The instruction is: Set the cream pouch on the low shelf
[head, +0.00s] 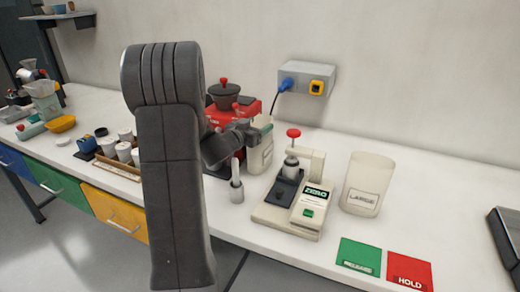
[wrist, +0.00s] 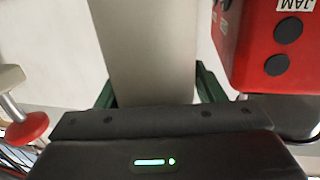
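The cream pouch (head: 262,157) is a pale, boxy shape with a label, partly hidden behind my arm in the head view. In the wrist view, a tall pale face (wrist: 145,50), seemingly the pouch, fills the space between the green fingers. My gripper (wrist: 155,92) has a finger against each side of it and looks shut on it. In the head view my gripper (head: 248,132) is mostly hidden by my wrist. Whether the pouch touches the counter is unclear. A small wall shelf (head: 58,17) is at the upper left; I cannot tell whether it is the low shelf.
A red machine (head: 236,106) with a dark pot stands close behind the gripper; its red, JAM-marked side (wrist: 265,45) is close right in the wrist view.

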